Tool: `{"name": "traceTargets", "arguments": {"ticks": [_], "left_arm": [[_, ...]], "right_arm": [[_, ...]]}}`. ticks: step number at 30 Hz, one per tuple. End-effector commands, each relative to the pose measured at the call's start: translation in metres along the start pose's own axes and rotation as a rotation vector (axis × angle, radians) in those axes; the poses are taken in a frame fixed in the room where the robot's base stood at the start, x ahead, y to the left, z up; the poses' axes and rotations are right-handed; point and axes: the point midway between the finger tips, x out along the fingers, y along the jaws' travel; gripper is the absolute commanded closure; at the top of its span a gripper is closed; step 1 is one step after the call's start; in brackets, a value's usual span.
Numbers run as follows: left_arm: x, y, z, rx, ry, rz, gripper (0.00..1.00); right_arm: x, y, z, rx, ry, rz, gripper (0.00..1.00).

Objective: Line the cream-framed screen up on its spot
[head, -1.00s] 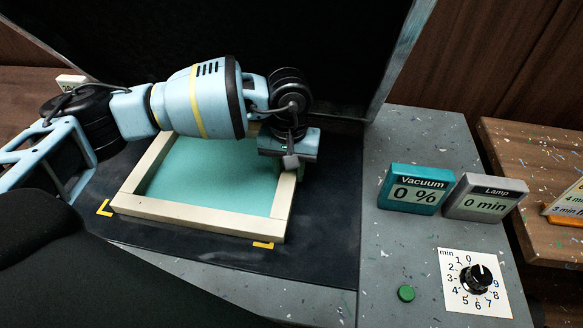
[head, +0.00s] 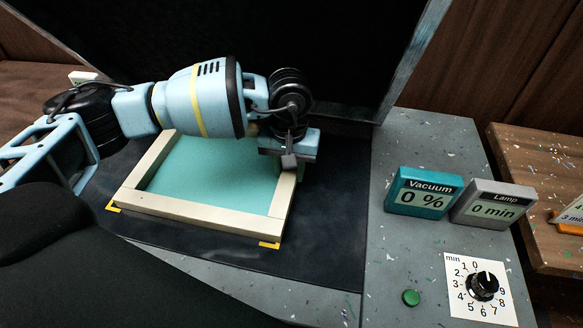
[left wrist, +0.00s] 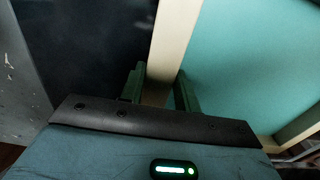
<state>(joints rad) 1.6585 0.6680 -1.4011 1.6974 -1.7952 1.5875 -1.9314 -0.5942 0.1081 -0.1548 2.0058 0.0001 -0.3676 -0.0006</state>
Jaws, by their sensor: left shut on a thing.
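The cream-framed screen (head: 200,210) lies flat on the black bed, its teal mesh (head: 205,175) facing up. Yellow corner marks sit at its front left (head: 113,207) and front right (head: 270,245) corners. In the left wrist view the fingers (left wrist: 160,92) straddle the cream bar (left wrist: 174,40). The far bar is partly hidden behind my arm. My right gripper is not in view.
A raised dark lid (head: 250,40) stands behind the bed. On the grey top at right are a Vacuum display (head: 423,193) reading 0 %, a Lamp display (head: 493,205) reading 0 min, a green button (head: 411,298) and a dial (head: 483,287). Dark bed is clear right of the screen.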

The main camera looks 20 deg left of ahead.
Motion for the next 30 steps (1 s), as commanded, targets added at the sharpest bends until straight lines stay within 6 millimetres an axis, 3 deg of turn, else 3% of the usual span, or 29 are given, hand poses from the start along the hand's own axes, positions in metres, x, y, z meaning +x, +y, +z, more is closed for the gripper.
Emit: {"name": "traceTargets", "arguments": {"ticks": [30], "left_arm": [[0.0,-0.014,0.0,0.002,0.0,-0.001,0.86]], "right_arm": [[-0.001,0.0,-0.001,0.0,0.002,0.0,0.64]]}}
